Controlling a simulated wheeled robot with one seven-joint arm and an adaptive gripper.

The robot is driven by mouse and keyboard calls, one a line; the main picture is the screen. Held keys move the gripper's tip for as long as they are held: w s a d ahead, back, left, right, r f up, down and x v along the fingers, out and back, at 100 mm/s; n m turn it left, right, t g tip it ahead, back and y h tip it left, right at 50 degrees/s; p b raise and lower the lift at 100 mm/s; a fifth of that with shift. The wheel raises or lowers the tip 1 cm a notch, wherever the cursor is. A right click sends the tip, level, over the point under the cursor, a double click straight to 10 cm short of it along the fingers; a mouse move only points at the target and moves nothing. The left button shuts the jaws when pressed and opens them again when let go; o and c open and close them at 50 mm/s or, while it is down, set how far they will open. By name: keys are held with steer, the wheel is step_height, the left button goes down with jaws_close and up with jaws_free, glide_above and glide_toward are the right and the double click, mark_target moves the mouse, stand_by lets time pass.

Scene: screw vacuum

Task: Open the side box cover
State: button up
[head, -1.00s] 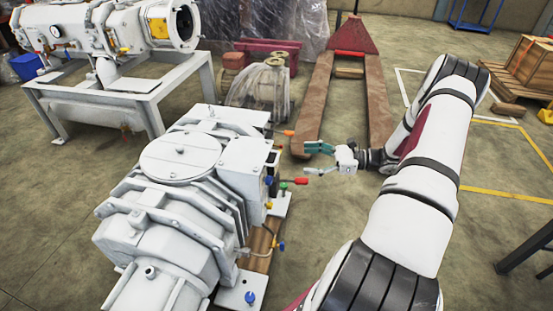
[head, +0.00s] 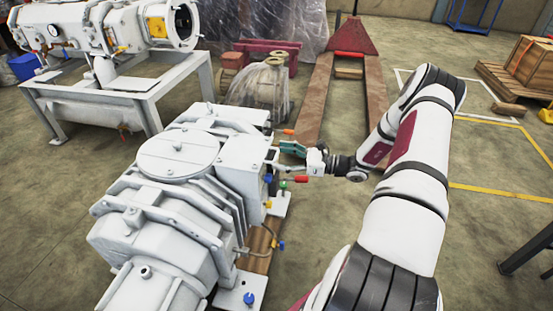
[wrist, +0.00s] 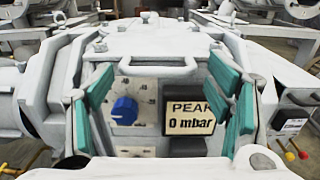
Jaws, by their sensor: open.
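The white side box (head: 240,150) sticks out from the right side of the white vacuum pump (head: 165,215) in the head view, and its flat top looks closed. In the wrist view the box's top cover (wrist: 150,42) has a white bar handle (wrist: 158,71) along its front edge. Below the handle are a blue knob (wrist: 124,110) on a dial and a display (wrist: 191,117) reading PEAK 0 mbar. My gripper (head: 283,157) is open at the box's front face. Its teal-padded fingers also show in the wrist view (wrist: 165,95), one either side of the handle, not visibly touching it.
Red-, green- and blue-ended levers or valves (head: 300,179) sit close to my gripper at the box's side. A rusty pallet jack (head: 314,100) stands behind. A second white machine (head: 105,30) is on a frame at the back left.

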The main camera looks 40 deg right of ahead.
steer(key=shift+x, duration=1.05)
